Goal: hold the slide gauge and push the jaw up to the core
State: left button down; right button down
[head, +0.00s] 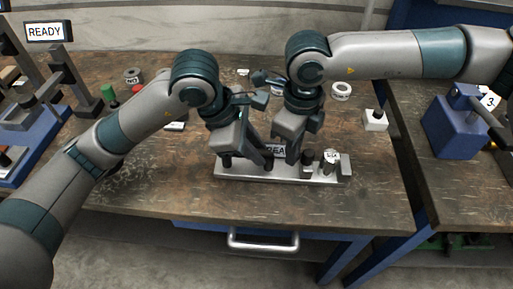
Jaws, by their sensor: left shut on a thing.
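The slide gauge (250,175) is a light grey metal bar lying near the table's front edge. A partly covered label stands behind its middle. A short dark post (307,161) and a pale labelled cylinder (331,158), seemingly the core, stand towards its right end, beside an upright end block (346,164). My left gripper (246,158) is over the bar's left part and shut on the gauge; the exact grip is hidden. My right gripper (286,157) points down at the bar's middle, left of the dark post. Its fingertips overlap the gauge, and I cannot tell whether they touch the jaw.
A blue device (452,125) stands on the right-hand table. A green-topped piece (109,94) and a READY sign (45,32) are at the left. The front right tabletop is clear.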

aim_at(307, 151)
jog(key=shift+d, duration=0.75)
dwell(0.4)
jog(key=shift+d, duration=0.3)
pick_arm(q)
jog(key=shift+w+a, duration=0.1)
pick_arm(e)
jog(key=shift+d, duration=0.65)
jog(key=shift+a, duration=0.15)
dwell(0.4)
jog(key=shift+a, duration=1)
notch_tip(307, 151, up, 7)
dwell(0.8)
